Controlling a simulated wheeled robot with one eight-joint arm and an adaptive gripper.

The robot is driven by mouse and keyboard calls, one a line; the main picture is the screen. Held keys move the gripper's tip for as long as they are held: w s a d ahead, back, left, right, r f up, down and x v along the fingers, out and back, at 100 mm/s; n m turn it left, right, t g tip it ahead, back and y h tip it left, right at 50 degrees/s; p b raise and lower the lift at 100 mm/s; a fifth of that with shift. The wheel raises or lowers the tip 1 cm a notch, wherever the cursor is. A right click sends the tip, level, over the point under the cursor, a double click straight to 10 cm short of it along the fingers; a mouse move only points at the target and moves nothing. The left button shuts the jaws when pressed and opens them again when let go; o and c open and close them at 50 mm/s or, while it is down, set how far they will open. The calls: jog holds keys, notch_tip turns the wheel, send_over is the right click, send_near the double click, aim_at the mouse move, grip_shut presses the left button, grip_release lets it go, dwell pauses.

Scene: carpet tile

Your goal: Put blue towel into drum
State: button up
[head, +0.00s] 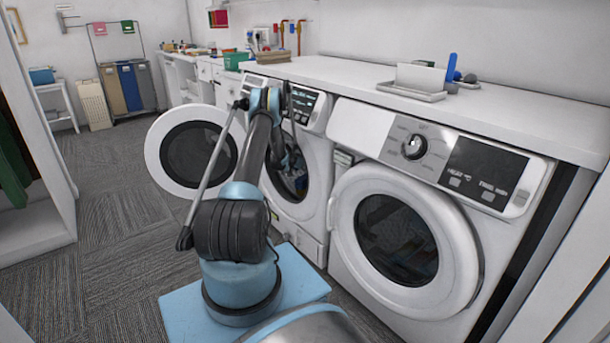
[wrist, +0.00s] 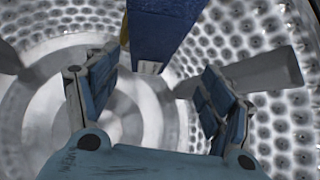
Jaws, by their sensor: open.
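The blue towel (wrist: 165,38) shows at the top centre of the wrist view, with a small pale label at its lower end. My gripper (wrist: 162,78) is open, its two blue-padded fingers spread apart and nothing between them. The towel is above and beyond the fingertips, with a visible gap. The shiny dimpled metal drum (wrist: 285,110) surrounds both in the wrist view. In the head view, my arm reaches to the left washer (head: 312,165), whose round door (head: 158,150) stands open to the left. My gripper's fingers and the towel cannot be made out clearly there.
A second washer (head: 345,250) on the right has its door shut. A white counter (head: 500,108) above them bears a tray (head: 412,92) and small items. Hampers (head: 130,85) stand at the back left. The carpet floor (head: 110,240) on the left is clear.

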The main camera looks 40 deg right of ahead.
jog(key=shift+v, duration=3.7)
